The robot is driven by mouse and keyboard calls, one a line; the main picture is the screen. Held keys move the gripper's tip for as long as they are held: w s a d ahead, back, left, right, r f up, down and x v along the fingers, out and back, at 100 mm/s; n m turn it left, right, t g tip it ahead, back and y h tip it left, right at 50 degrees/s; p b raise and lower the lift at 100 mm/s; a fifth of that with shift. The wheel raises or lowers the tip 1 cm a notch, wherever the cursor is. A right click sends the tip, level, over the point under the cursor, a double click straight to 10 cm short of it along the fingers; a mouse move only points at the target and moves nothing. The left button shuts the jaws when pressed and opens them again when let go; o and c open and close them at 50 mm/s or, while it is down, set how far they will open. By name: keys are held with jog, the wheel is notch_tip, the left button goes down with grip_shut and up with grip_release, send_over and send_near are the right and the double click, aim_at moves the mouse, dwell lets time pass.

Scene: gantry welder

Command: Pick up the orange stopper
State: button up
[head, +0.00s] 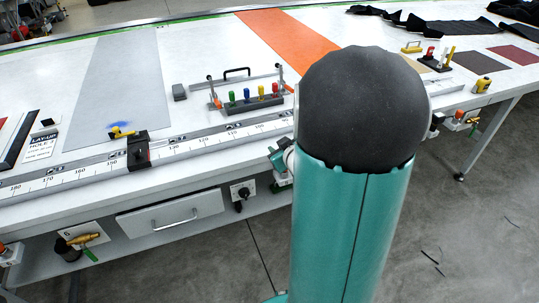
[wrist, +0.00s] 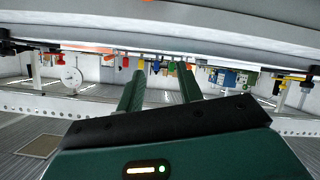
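I cannot pick out the orange stopper for certain. In the head view, small orange pieces (head: 216,102) sit at the left end of a metal bar on the white table (head: 200,65), beside a dark rack (head: 253,105) with blue, green, yellow and red pegs. My gripper (wrist: 160,86) shows in the wrist view with two dark green fingers apart and nothing visible between them. Small coloured items show beyond the fingertips, among them a yellow one (wrist: 141,64) and a green one (wrist: 172,66); they are too small to identify. My teal arm blocks part of the head view.
A metal ruler rail with a black block (head: 138,150) runs along the table's front edge. A drawer (head: 170,217) hangs below it. An orange strip (head: 285,38) crosses the tabletop. Black cloth (head: 450,25) lies at the back right. Grey floor (head: 480,220) is open at the right.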

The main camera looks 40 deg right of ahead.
jog(key=s+d+f+t+y, duration=0.3)
jog(key=s+f+t, duration=0.2)
jog(key=s+f, duration=0.7)
jog(key=shift+m+t+y, duration=0.3)
jog(key=w, duration=1.3)
jog(key=shift+r, duration=0.4)
jog(key=c, duration=0.7)
jog(key=shift+r, duration=0.2)
